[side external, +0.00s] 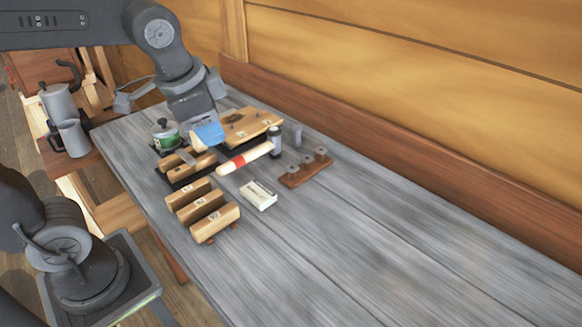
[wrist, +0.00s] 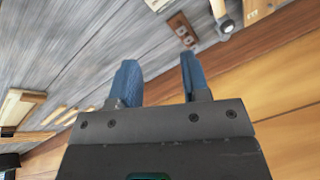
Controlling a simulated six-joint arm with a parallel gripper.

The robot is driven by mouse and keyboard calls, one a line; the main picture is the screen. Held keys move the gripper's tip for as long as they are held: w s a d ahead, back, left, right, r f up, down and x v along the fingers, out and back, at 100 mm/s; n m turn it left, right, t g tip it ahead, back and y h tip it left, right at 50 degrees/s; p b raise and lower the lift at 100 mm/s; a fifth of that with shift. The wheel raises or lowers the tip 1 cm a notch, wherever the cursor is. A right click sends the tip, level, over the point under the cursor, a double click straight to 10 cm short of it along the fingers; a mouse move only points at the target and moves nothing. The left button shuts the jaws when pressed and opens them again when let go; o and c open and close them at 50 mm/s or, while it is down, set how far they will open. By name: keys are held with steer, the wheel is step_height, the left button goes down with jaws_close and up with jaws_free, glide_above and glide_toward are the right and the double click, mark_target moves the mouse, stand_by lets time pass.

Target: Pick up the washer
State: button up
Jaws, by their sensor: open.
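I cannot single out the washer with certainty. Small grey round pieces sit on a brown wooden rack (side external: 302,174) on the grey bench, in the side view. My gripper (side external: 208,133) has blue fingers and hangs above the cluttered far end of the bench, left of the rack. In the wrist view my gripper (wrist: 158,64) has its two fingers apart, with only bench planks visible between them.
A red-banded hammer (side external: 238,161) lies left of the rack. A white box (side external: 258,195), wooden blocks (side external: 207,216), a green tin (side external: 168,140) and a wooden board (side external: 254,124) are nearby. The wooden wall (side external: 420,50) runs behind. The near right bench (side external: 390,245) is clear.

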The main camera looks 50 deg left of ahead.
steer(key=w+d+m+g+y, duration=0.1)
steer(key=w+d+m+g, duration=0.1)
steer(key=w+m, duration=0.55)
steer(key=m+g+y, duration=0.2)
steer(key=m+y, duration=0.1)
steer(key=m, duration=0.2)
glide_toward(290, 166)
steer(key=shift+m, duration=0.25)
steer(key=x, duration=0.7)
steer(key=shift+a+f, duration=0.1)
steer(key=shift+f, duration=0.25)
steer(key=c, duration=0.7)
steer(key=shift+r, duration=0.1)
